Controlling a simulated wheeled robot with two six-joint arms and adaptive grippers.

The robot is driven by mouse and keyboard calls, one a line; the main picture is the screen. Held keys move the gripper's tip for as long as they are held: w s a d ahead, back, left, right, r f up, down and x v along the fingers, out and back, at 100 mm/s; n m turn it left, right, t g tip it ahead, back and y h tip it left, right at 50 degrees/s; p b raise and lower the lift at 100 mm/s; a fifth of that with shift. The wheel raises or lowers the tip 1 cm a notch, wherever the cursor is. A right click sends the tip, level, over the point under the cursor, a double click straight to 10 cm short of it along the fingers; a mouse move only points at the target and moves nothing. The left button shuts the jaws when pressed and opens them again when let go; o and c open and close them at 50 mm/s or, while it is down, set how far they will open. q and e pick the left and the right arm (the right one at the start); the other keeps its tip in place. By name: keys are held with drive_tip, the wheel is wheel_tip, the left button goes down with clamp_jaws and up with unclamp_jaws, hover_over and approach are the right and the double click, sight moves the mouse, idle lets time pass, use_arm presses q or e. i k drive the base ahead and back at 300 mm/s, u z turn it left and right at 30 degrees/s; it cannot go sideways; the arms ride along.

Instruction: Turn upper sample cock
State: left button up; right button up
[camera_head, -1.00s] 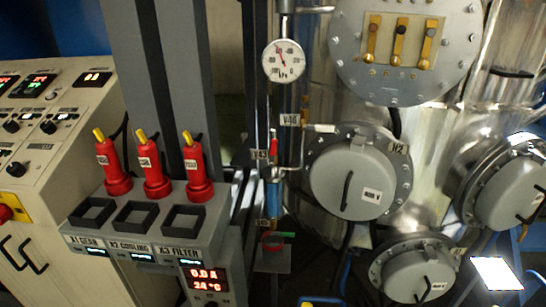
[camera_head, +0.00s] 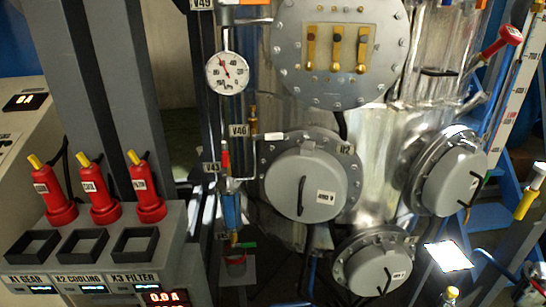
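A thin sample line runs down left of the steel vessel (camera_head: 375,150) in the head view. Small tags V46 (camera_head: 238,130) and V45 (camera_head: 211,167) mark fittings on it. A blue cylinder (camera_head: 230,211) hangs in the line below the V45 tag. A small cock with a green handle (camera_head: 246,244) sits below the cylinder, above a dark red cup (camera_head: 235,261). The cock at the V45 tag, above the cylinder, is small and its handle position is hard to tell. Neither of my grippers is in view.
A round pressure gauge (camera_head: 227,73) is above the line. Round hatches (camera_head: 305,184) with handles project from the vessel. At left, three red plugs (camera_head: 100,202) stand on a grey socket box (camera_head: 155,248). A blue ladder-like frame (camera_head: 503,190) is at right.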

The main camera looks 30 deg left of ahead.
sight(224, 157)
drive_tip(key=z, duration=2.2)
drive_tip(key=k, duration=1.85)
drive_tip(key=u, duration=2.45)
